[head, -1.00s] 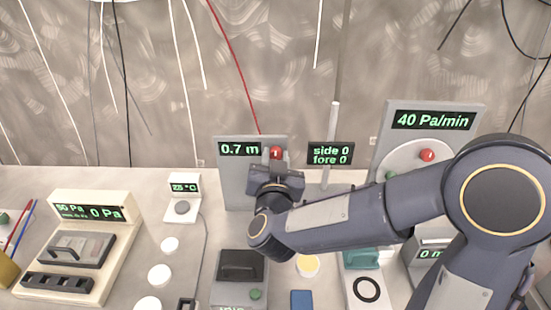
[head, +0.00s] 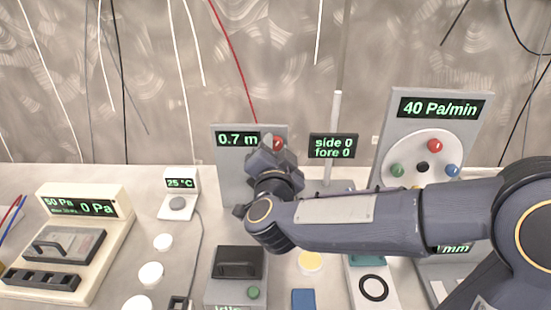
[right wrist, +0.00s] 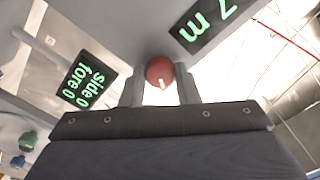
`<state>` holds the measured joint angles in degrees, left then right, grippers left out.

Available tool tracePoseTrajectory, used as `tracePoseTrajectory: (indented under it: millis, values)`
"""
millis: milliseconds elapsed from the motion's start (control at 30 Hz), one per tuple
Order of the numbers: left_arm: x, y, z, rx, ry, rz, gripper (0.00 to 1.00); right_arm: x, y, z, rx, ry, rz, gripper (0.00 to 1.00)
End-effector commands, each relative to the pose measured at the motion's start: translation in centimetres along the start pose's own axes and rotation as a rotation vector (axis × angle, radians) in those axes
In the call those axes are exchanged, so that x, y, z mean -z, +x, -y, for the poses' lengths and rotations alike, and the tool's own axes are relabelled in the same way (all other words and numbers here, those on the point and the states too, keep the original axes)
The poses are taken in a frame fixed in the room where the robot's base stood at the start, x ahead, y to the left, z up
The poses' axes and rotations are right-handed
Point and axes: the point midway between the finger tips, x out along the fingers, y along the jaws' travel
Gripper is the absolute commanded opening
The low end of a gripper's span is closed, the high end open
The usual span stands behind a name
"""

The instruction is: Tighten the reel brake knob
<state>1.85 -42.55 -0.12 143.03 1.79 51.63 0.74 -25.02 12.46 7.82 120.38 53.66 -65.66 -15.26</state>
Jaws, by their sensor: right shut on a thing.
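The red reel brake knob (head: 278,143) sits on the front of the upright grey panel (head: 229,172) with the "0.7 m" display. My right gripper (head: 268,153) is at the knob and partly covers it in the head view. In the right wrist view the round red knob (right wrist: 159,70) with its small white mark lies between the two fingers (right wrist: 160,88), which are shut on it. The gripper body looks rolled and tilted in the head view. My left gripper is not in view.
Right of the panel stand the "side 0 fore 0" display (head: 333,146) with its pole and the "40 Pa/min" panel (head: 385,150) with coloured knobs. A grey box (head: 213,290) with a black handle is below my forearm. Cables hang behind.

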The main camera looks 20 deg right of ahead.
Motion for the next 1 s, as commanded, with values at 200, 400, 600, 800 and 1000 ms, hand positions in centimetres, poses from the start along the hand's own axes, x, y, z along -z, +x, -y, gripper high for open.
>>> tracePoseTrajectory:
  millis: [200, 400, 600, 800, 1000]
  values:
    - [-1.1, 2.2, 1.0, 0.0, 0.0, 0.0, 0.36, -0.4, 0.0, -0.4, 0.001, 0.207, 0.0, 0.06]
    - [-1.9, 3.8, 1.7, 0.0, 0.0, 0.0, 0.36, -0.4, 0.0, -0.4, 0.0, 0.398, 0.0, 0.06]
    - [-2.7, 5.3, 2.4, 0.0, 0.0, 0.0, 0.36, -0.3, 0.0, -0.4, 0.001, 0.587, -0.001, 0.06]
    - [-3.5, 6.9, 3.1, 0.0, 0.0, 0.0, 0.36, -0.4, 0.0, -0.4, 0.0, 0.777, 0.001, 0.06]
    - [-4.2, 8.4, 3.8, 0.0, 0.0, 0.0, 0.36, -0.4, 0.0, -0.5, 0.0, 0.967, 0.0, 0.06]
